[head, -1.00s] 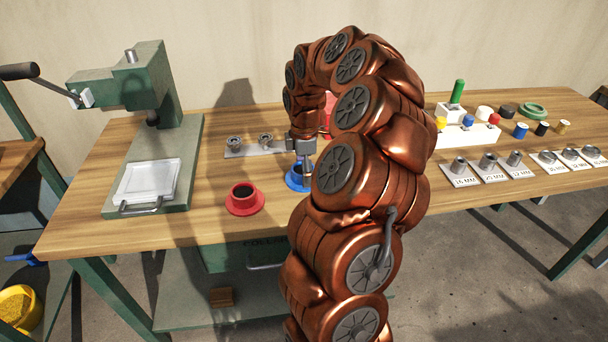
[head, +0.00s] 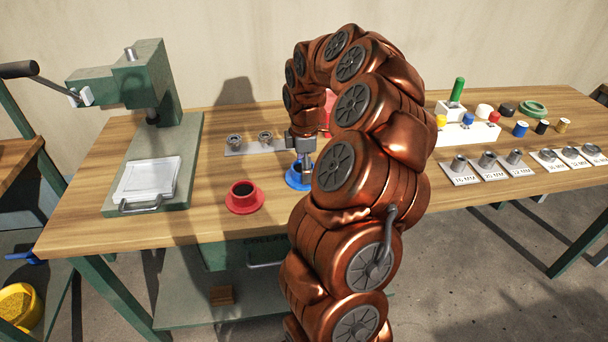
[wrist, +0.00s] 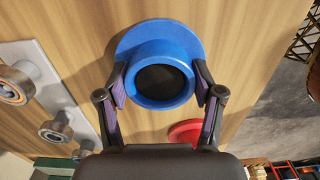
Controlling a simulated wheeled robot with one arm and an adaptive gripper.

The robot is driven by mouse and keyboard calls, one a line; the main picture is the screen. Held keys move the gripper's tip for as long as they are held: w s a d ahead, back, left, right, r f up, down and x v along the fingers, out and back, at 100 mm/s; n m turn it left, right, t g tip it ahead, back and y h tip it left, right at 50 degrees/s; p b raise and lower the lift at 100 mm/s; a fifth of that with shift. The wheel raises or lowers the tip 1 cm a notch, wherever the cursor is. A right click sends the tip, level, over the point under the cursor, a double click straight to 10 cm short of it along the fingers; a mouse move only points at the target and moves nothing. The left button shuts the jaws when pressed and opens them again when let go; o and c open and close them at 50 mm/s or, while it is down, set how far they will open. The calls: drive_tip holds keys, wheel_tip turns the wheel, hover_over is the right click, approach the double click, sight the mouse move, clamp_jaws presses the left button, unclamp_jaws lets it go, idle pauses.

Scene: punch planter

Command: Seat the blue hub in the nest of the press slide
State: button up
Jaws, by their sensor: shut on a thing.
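The blue hub (head: 294,180) is on the bench just right of the red hub, mostly hidden behind my gripper and arm in the head view. In the wrist view the blue hub (wrist: 176,41) shows its wide flange and its collar with a dark bore. My gripper (wrist: 161,88) is shut on the collar, one finger on each side; it also shows in the head view (head: 305,166). The press slide (head: 148,181) is a pale plate with a front handle, on the base of the green press (head: 135,100) at the left. Its nest cannot be made out clearly.
A red hub (head: 244,198) stands between the press and my gripper. Several labelled metal rings (head: 487,163) and coloured caps (head: 468,121) stand at the right. Bare wood lies left of the red hub.

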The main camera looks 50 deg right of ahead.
clamp_jaws()
